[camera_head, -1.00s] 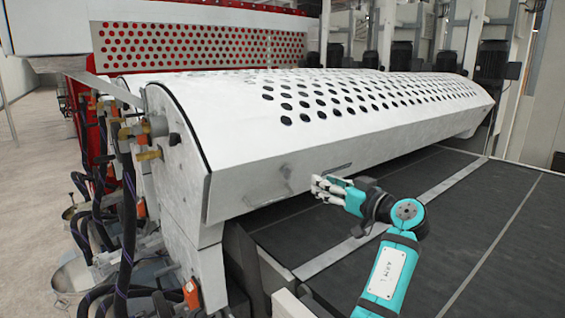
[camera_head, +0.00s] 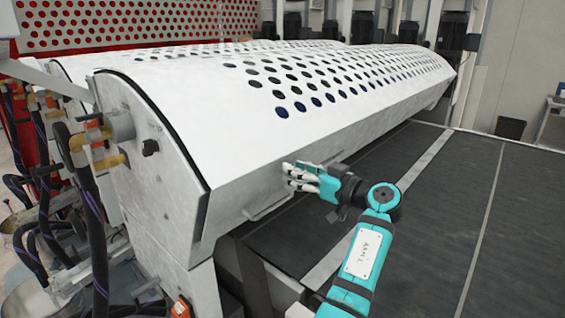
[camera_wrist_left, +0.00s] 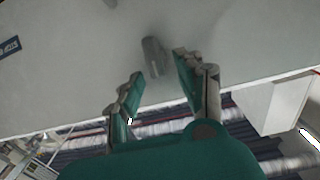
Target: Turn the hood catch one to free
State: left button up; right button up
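The hood (camera_head: 270,140) is a long white curved cover with rows of black holes, and its front panel faces my left arm. A small grey metal catch (camera_wrist_left: 153,57) stands out from the white panel in the left wrist view. My left gripper (camera_head: 290,175) is at the front panel in the head view, and its hand hides the catch there. In the left wrist view the left gripper (camera_wrist_left: 159,68) has its fingers spread, with the catch between and just beyond the tips. I see no contact with the catch. My right gripper is out of view.
A bar handle (camera_head: 268,208) sticks out from the panel, just below and left of my left gripper. Hoses (camera_head: 92,210) and brass fittings crowd the machine's left end. A dark flat belt (camera_head: 400,210) lies below the hood. A blue label (camera_wrist_left: 9,47) is on the panel.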

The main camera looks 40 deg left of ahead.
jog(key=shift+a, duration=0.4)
pick_arm(q)
jog(key=shift+d, duration=0.1)
jog(key=shift+c, duration=0.4)
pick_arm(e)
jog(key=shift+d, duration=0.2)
pick_arm(q)
grip_shut()
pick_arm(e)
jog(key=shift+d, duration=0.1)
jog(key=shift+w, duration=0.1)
